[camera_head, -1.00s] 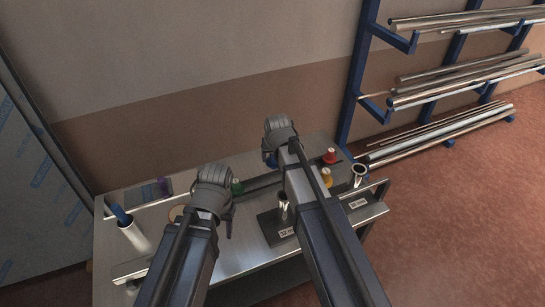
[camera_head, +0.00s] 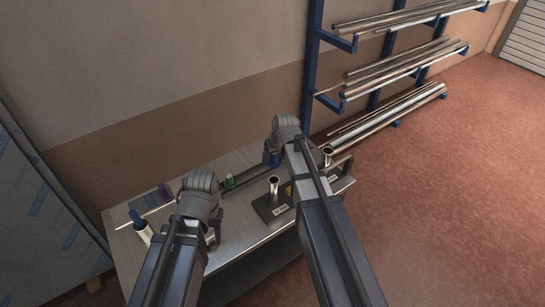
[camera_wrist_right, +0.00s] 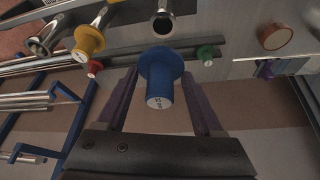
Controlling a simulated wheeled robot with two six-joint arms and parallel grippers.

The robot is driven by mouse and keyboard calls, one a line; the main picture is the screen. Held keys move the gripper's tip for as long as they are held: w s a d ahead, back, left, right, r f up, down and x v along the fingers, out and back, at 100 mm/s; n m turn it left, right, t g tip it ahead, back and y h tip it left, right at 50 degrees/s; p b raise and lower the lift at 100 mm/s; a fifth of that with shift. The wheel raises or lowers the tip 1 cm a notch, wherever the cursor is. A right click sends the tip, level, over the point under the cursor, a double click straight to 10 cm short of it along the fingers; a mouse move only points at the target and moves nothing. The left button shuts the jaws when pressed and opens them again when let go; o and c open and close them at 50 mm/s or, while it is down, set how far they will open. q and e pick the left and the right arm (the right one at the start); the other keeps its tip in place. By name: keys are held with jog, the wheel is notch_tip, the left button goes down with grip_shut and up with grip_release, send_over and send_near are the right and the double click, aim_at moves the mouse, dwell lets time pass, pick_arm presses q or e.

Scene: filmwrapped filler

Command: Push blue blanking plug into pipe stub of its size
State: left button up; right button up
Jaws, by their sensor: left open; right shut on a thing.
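The blue plug (camera_wrist_right: 160,98) shows in the right wrist view between the purple fingers of my right gripper (camera_wrist_right: 160,85), which is shut on it. A small label on its end is too blurred to read. In the head view, my right gripper (camera_head: 273,158) is over the bench's back rail and mostly hidden by its arm. Steel pipe stubs stand on the bench, one in the middle (camera_head: 273,185) and one at the right end (camera_head: 327,155). The right wrist view shows three stub mouths, one (camera_wrist_right: 162,22) just beyond the plug. My left gripper (camera_head: 214,236) is open over the bench's left half, apart from these.
Yellow (camera_wrist_right: 88,40), red (camera_wrist_right: 93,68) and green (camera_wrist_right: 207,53) plugs are at the rail. A white tube (camera_head: 143,231) with a blue item stands at the bench's left. A pipe rack (camera_head: 312,70) is behind. The bench front centre (camera_head: 240,240) is bare.

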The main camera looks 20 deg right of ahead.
jog(key=shift+f, duration=0.15)
jog(key=b, duration=0.6)
send_over(273, 177)
jog(key=s, duration=0.2)
jog(key=f, duration=0.6)
jog(key=shift+w, duration=0.25)
jog(key=shift+f+b, duration=1.65)
jog(key=shift+b, duration=0.1)
jog(key=o, duration=1.4)
notch_tip(273, 177, up, 8)
jog(key=p, duration=0.8)
